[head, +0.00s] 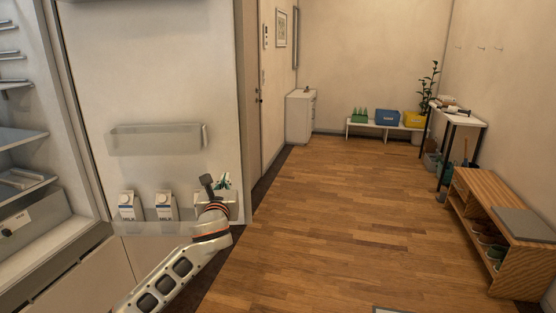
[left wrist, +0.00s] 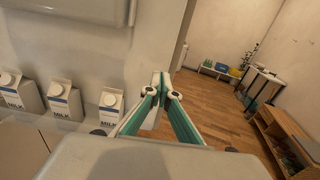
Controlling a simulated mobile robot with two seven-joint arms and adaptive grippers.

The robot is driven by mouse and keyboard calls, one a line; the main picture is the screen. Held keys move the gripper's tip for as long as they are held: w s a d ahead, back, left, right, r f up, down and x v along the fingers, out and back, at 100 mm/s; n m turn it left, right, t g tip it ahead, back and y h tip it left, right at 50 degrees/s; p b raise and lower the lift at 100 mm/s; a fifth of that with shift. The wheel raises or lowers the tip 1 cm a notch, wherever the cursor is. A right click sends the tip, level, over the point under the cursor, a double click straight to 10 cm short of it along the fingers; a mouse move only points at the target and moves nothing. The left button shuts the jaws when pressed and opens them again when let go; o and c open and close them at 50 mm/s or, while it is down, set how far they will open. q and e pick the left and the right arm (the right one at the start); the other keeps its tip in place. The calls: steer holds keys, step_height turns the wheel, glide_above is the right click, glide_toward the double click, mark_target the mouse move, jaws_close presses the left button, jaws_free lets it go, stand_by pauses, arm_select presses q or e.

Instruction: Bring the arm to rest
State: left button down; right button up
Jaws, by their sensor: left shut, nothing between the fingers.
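My left arm reaches up from the lower part of the head view, and its gripper (head: 222,182) is in front of the lower part of an open fridge door (head: 155,80). In the left wrist view the two teal-lined fingers (left wrist: 162,88) meet at their tips, shut with nothing between them. My right gripper is in neither view.
Milk cartons (head: 131,206) stand in the door's lower bin, close left of my left gripper; an upper bin (head: 155,139) hangs above. Fridge shelves (head: 22,138) are at the left. The wooden floor (head: 320,220) is clear; a wooden bench (head: 490,210) stands right.

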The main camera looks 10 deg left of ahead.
arm_select(q)
steer(key=s+d+f+n+g+h, duration=0.3)
steer(key=s+f+n, duration=0.45)
steer(key=f, duration=0.65)
steer(key=s+d+f+n+g+h, duration=0.15)
steer(key=s+d+f+n, duration=0.35)
steer(key=s+f, duration=0.7)
steer(key=s+f+n+h, duration=0.1)
steer(key=s+f+n, duration=0.3)
steer(key=s, duration=0.3)
steer(key=s+d+f+n+g, duration=0.1)
steer(key=s+f+n, duration=0.4)
steer(key=s+n, duration=0.2)
steer(key=s+f+n+g+h, duration=0.1)
steer(key=s+f+n, duration=0.4)
steer(key=s, duration=0.4)
steer(key=shift+d+h, duration=0.3)
steer(key=shift+h, duration=0.05)
steer(key=shift+w, duration=0.1)
